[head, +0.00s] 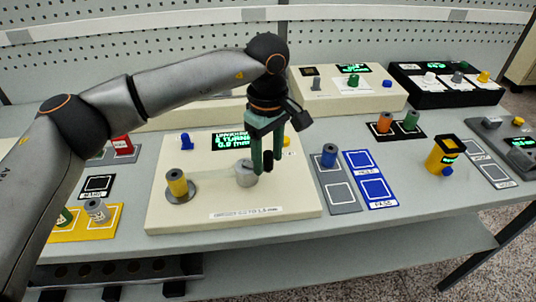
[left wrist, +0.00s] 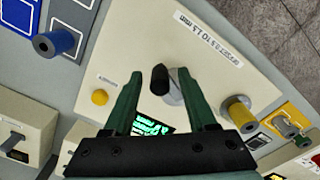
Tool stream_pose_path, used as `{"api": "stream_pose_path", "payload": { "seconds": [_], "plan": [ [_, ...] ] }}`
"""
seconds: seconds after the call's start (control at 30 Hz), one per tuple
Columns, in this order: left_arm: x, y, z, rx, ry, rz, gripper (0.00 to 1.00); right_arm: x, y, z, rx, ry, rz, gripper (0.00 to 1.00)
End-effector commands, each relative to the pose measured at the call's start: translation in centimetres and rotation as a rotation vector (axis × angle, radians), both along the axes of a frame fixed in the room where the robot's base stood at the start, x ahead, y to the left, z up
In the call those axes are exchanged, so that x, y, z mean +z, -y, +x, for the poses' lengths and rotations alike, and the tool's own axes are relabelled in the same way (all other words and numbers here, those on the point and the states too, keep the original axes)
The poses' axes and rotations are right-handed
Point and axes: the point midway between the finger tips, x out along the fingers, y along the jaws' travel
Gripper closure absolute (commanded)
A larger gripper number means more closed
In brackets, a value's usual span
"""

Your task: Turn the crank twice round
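The crank is on a cream winding box (head: 235,205). Its grey hub (head: 245,177) and upright black handle (head: 268,162) show in the head view. In the left wrist view the black handle (left wrist: 159,79) stands beside the grey hub (left wrist: 175,92). My left gripper (head: 265,165) points down over the crank. Its green fingers are apart, and in the left wrist view the handle appears between the fingertips (left wrist: 159,74), with a gap on both sides. A yellow spool (head: 177,183) sits on the box's spindle, left of the crank. My right gripper is out of view.
The box also has a lit green display (head: 232,142), partly hidden by my gripper, and a blue knob (head: 187,141). A grey mat with a blue spool (head: 329,156) lies to the right. A yellow container (head: 442,155) stands farther right. Other cream and black boxes stand behind.

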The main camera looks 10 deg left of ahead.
Motion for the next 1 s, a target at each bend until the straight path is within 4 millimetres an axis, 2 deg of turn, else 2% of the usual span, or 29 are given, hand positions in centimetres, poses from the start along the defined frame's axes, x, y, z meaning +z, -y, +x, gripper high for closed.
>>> {"api": "stream_pose_path", "payload": {
  "seconds": [0.2,0.33,0.8,1.0],
  "plan": [
    [0.0,0.0,0.0,0.0,0.0,0.001,0.43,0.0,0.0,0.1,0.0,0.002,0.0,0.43],
    [1.0,0.0,0.1,0.001,0.003,0.0,0.43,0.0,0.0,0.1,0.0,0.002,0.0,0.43],
    [10.4,0.0,0.0,0.0,0.004,0.0,0.43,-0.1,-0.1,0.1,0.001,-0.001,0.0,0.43],
    [12.3,0.0,-0.1,0.0,0.0,0.0,0.43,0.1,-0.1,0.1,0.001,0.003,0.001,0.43]
  ]
}}
